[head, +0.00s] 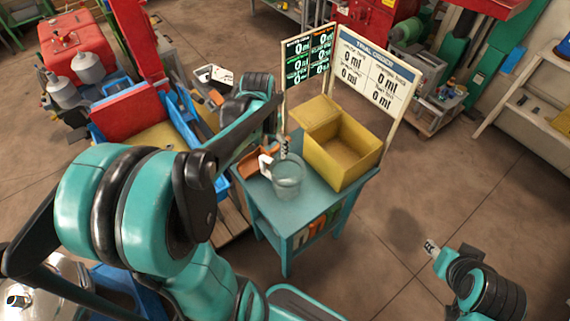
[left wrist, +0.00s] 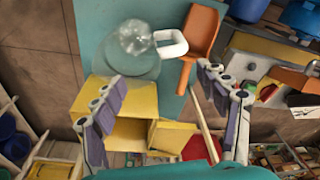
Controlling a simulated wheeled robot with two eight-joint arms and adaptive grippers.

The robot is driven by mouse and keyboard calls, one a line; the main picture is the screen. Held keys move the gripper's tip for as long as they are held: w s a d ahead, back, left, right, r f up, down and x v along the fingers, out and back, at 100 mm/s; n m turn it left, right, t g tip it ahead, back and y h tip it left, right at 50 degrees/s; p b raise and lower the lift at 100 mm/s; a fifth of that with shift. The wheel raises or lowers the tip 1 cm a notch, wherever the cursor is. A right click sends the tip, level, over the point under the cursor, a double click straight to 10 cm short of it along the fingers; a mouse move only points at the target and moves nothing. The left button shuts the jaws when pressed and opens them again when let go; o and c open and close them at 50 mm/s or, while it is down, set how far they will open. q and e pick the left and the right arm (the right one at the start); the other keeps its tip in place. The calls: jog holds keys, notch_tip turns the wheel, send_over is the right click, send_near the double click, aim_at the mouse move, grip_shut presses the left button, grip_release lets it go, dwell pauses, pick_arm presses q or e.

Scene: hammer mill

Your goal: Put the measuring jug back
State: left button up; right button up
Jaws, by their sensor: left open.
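The measuring jug (head: 288,180) is clear, with a white handle (head: 265,164). It stands on the small teal table (head: 262,203), in front of a yellow open box (head: 350,138). In the left wrist view the jug (left wrist: 130,52) is at upper left, its handle (left wrist: 172,43) pointing right. My left gripper (head: 283,146) is above and behind the jug in the head view, partly hidden by my arm. My right gripper (head: 432,248) shows only as a small end at lower right.
An orange scoop (left wrist: 200,35) lies beside the jug's handle on the table. A red and blue machine (head: 135,110) is to the left. The floor right of the table is clear.

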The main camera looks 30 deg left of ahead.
pick_arm(q)
jog(key=s+d+r+t, duration=0.2)
jog(key=s+d, duration=0.2)
jog(key=d, duration=0.4)
jog(key=s+d+r+t, duration=0.2)
jog(key=s+d+t, duration=0.1)
jog(key=s+d, duration=0.2)
jog(key=d, duration=0.2)
jog(key=shift+d+r, duration=0.25)
jog(key=shift+d, duration=0.15)
